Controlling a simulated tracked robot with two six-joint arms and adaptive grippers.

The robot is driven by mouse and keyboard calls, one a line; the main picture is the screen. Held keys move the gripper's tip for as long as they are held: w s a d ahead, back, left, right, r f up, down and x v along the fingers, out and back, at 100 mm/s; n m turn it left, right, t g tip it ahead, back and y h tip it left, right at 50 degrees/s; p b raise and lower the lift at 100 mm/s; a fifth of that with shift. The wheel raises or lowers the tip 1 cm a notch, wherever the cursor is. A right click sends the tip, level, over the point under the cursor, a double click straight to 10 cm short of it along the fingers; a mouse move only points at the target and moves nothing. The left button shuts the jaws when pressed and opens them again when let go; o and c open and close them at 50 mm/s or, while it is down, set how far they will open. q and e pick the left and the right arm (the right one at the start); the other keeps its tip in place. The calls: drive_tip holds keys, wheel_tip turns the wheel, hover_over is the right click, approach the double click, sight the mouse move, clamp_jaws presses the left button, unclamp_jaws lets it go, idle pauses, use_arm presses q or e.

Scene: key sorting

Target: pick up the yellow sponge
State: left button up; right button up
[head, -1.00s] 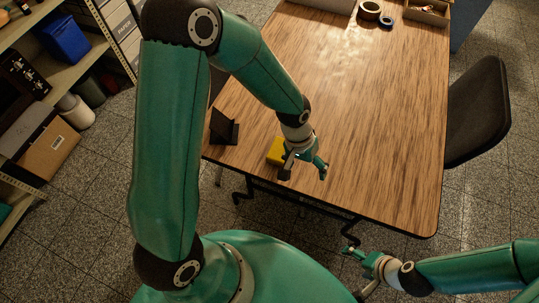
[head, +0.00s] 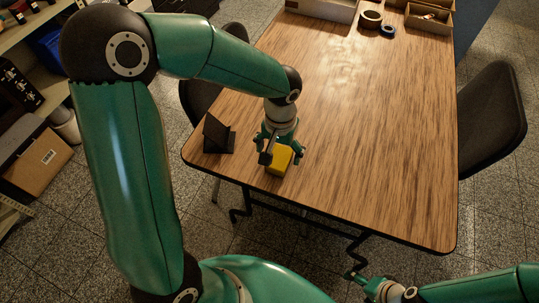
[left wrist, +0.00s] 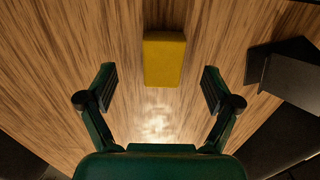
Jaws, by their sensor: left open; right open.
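The yellow sponge (head: 279,160) lies on the wooden table (head: 350,110) near its front edge. My left gripper (head: 281,158) is over the sponge in the head view, its fingers spread to either side. In the left wrist view the sponge (left wrist: 164,59) lies flat ahead of the open fingers (left wrist: 159,88), centred between them and apart from both. My right gripper (head: 357,276) is low at the bottom right, off the table's front edge, open and empty.
A dark angled stand (head: 217,134) is left of the sponge; it also shows in the left wrist view (left wrist: 283,70). Tape rolls (head: 370,19) and an open box (head: 429,17) sit at the far end. The table's middle and right are clear. A black chair (head: 492,118) stands at the right.

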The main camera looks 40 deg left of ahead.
sight(276, 164)
use_arm(q)
drive_tip(key=shift+a+f, duration=0.2)
drive_tip(key=shift+f, duration=1.55)
drive_tip(key=shift+a+f, duration=0.15)
drive_tip(key=shift+f, duration=1.6)
drive_tip(key=c, duration=1.1)
drive_tip(key=shift+r, duration=0.1)
